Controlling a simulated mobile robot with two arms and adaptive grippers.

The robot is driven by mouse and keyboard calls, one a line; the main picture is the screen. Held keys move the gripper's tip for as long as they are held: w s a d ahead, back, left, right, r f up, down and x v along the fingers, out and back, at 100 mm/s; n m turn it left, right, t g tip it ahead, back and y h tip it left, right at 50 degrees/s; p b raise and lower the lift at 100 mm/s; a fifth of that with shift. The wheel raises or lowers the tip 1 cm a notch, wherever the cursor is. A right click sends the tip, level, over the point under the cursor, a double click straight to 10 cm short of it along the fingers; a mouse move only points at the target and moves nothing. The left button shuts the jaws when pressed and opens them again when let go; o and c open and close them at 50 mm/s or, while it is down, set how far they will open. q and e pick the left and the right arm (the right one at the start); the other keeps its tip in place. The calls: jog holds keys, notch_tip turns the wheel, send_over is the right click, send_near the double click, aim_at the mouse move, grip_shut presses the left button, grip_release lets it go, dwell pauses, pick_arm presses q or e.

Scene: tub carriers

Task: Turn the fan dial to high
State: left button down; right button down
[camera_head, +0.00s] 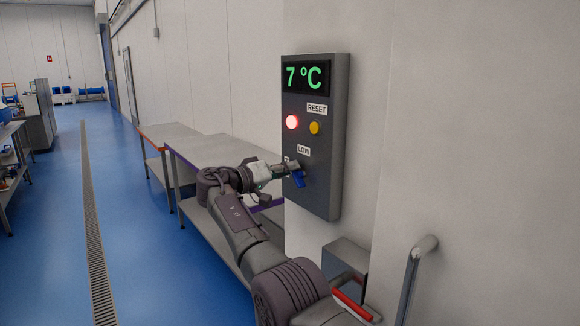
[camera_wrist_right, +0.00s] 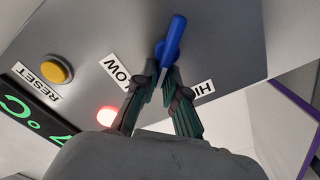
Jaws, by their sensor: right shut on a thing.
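The fan dial is a blue lever-like handle (camera_head: 299,179) low on a grey wall control box (camera_head: 322,175). It also shows in the right wrist view (camera_wrist_right: 175,40), where its free end sticks out beyond my fingertips. My right gripper (camera_head: 288,169) is shut on the dial; its two fingers (camera_wrist_right: 165,82) close around the handle's lower part in the wrist view. A LOW label (camera_head: 303,149) sits above the dial. A partly hidden label reading "HI" (camera_wrist_right: 203,88) is beside the fingers in the wrist view. My left gripper is not in view.
The box has a green "7 °C" display (camera_head: 305,76), a lit red lamp (camera_head: 292,122) and a yellow button (camera_head: 314,128) under a RESET label (camera_head: 317,108). Work tables (camera_head: 205,150) stand along the wall. A grey door-style handle (camera_head: 412,275) is at lower right.

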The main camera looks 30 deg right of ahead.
jog(key=shift+w+f+n+p, duration=0.15)
jog(key=shift+f+n+p, duration=0.1)
jog(key=shift+n, duration=1.3)
jog(key=shift+w+f+n+p, duration=0.15)
jog(key=shift+f+n, duration=0.15)
jog(key=shift+n, duration=1.2)
jog(key=shift+w+f+n+p, duration=0.1)
jog(key=shift+f+n+p, duration=0.15)
jog(key=shift+n, duration=1.3)
jog(key=c, duration=1.2)
grip_release()
jog(key=shift+a+f, duration=0.1)
jog(key=shift+f, duration=0.05)
jog(key=shift+c, duration=0.2)
jog(key=a, duration=0.7)
jog(key=shift+s+a, duration=0.25)
